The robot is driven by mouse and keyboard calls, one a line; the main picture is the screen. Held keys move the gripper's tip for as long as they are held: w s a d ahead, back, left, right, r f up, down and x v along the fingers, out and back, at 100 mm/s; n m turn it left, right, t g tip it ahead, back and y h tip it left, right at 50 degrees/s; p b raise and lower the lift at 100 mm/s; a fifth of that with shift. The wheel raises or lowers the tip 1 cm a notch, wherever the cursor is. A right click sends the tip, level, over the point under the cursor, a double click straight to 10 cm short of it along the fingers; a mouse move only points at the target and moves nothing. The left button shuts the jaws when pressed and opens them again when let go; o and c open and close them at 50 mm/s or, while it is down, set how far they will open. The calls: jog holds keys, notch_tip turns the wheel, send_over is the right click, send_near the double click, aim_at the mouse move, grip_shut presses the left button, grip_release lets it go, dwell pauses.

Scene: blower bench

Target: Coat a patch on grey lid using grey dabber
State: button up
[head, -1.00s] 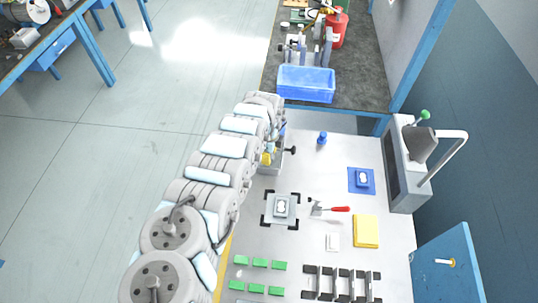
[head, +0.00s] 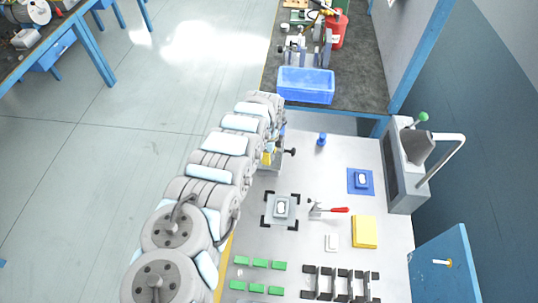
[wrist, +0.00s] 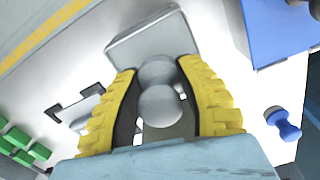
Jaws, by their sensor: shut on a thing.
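The grey lid (head: 271,207) lies flat between black corner brackets on the bench, with a pale rounded patch at its middle. A corner of it seems to show in the wrist view (wrist: 85,110). My gripper (wrist: 158,72) has yellow ribbed fingers closed on the grey dabber (wrist: 160,105), whose round knobs show between them. A grey square plate or block (wrist: 126,45) lies beyond the dabber; whether the dabber touches it I cannot tell. In the head view my arm mostly hides the gripper (head: 267,157), which is behind the lid. The dabber is hidden there.
A red-handled clamp (head: 338,210) is beside the lid. A yellow block (head: 365,232), green pieces (head: 260,264) and black racks (head: 345,283) lie nearer.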

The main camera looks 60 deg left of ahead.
jog(key=shift+r+p, duration=2.35)
jog(key=shift+r, duration=0.6)
